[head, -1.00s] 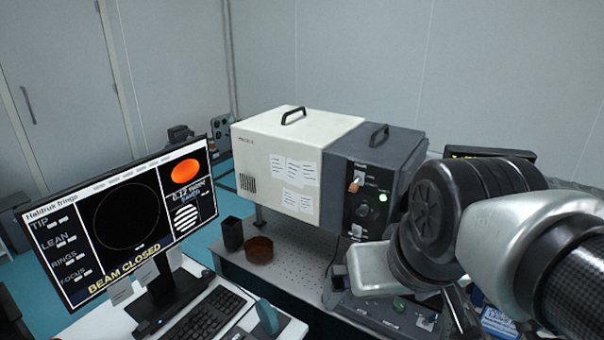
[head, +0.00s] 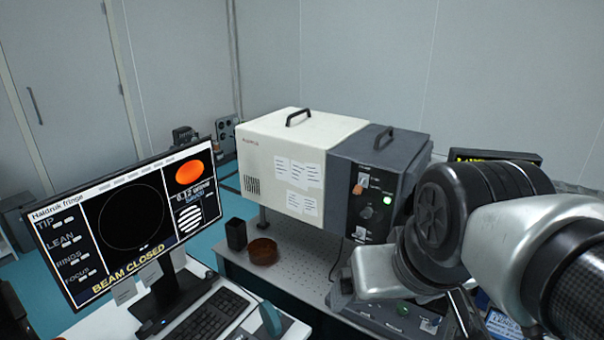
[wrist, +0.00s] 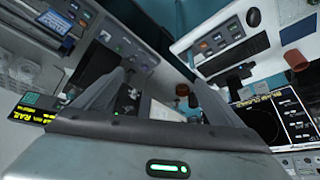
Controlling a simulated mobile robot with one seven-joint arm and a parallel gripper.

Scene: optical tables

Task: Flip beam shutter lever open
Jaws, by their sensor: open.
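The dark grey front panel (head: 369,215) of the box on the table carries an orange-tipped lever (head: 360,187) and a lit green button (head: 387,200). I take the orange-tipped part for the shutter lever; its exact angle is too small to tell. The monitor (head: 128,226) reads "BEAM CLOSED". My gripper (wrist: 158,78) is open in the wrist view, its two grey fingers spread with nothing held between them. In the head view my arm hides the gripper's fingertips.
A black cup (head: 236,233) and a brown dish (head: 263,251) stand on the perforated table (head: 300,262) left of my arm. A keyboard (head: 210,315) lies on the desk in front. A dark screen (head: 495,155) stands behind my arm at the right.

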